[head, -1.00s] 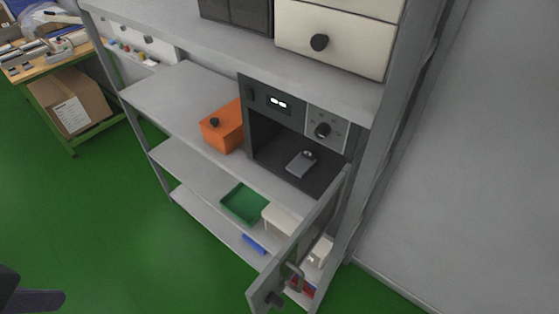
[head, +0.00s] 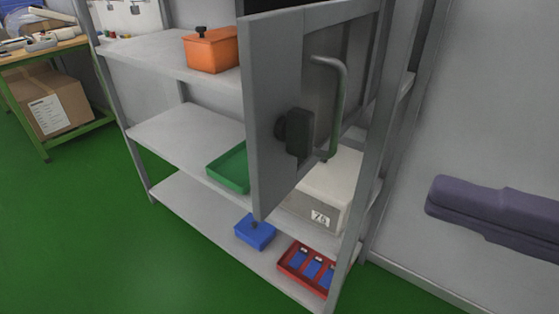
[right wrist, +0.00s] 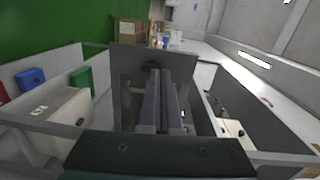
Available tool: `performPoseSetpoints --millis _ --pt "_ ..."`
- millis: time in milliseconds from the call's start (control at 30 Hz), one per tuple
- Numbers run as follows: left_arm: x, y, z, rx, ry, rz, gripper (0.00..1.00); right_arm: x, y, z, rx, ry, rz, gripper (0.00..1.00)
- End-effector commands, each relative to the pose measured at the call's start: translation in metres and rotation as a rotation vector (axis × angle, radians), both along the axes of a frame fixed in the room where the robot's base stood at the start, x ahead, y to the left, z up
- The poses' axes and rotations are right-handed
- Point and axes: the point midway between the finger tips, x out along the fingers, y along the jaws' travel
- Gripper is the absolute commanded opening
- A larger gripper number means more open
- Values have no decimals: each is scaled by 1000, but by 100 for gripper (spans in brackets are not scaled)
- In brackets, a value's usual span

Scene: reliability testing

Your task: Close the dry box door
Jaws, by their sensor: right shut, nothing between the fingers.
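The dry box door (head: 272,110) stands open, jutting out from the shelf toward me. Its outer side carries a curved grey handle (head: 341,105) and a dark latch block (head: 298,131). The door hides the inside of the dry box in the head view. My right gripper (head: 434,197) is shut and empty, to the right of the door and apart from it, pointing left. In the right wrist view, its two fingers (right wrist: 157,72) point toward the door panel (right wrist: 127,60); I cannot tell the gap there. My left gripper is not in view.
A grey shelf post (head: 372,160) stands right of the door. Green floor at left is clear.

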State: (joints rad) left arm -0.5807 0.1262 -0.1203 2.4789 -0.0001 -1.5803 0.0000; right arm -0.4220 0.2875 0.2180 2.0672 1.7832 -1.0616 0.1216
Motion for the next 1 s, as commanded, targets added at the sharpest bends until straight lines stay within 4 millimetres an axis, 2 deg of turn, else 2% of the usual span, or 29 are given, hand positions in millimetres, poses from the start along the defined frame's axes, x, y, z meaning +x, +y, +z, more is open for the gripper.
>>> performPoseSetpoints --millis 33,133,267,367,800,1000 --pt "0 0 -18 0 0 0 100 3 -4 -14 30 1 -13 0" --pt "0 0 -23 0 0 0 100 6 -8 -13 69 3 -27 0" --pt "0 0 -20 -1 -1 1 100 12 -4 -8 83 3 -34 0" --pt "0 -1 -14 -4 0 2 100 19 8 -5 84 1 -32 0" --pt "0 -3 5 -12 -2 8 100 70 83 -6 83 3 -30 0" --pt "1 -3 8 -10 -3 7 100 82 102 -8 81 3 -30 0"
